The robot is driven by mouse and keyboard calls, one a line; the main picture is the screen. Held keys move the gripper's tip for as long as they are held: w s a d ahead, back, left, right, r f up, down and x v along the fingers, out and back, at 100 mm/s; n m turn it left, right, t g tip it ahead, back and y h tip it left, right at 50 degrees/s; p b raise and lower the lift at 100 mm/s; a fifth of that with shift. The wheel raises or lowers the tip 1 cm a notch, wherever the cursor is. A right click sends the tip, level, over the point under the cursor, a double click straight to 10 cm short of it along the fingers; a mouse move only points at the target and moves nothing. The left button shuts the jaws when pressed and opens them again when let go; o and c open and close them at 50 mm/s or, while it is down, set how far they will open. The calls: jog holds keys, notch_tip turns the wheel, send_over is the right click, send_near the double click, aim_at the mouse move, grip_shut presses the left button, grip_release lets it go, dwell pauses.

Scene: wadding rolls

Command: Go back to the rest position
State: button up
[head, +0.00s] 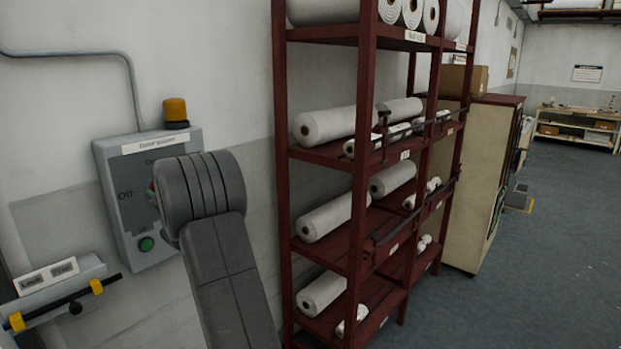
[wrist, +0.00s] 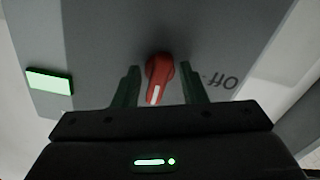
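My gripper (wrist: 160,82) is open in the wrist view, with one dark finger on each side of a red knob (wrist: 159,80). Gaps show between the knob and both fingers. The knob has a white stripe at its lower end and sits on a grey control box (wrist: 100,30). An upside-down "Off" label is right of it. In the head view the control box (head: 122,215) is on the wall, and my grey arm reaches up in front of its right side. The arm hides my gripper and most of the knob there.
A yellow beacon (head: 176,112) tops the box, and a green button (head: 146,244) is low on its front. A dark red shelf rack (head: 283,180) with white rolls stands close right of my arm. A labelled bar (head: 60,278) is at lower left. Floor (head: 545,270) is clear at right.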

jog(key=n+b, duration=0.1)
jog(key=n, duration=0.4)
jog(key=shift+b, duration=0.3)
jog(key=shift+d+r, duration=0.1)
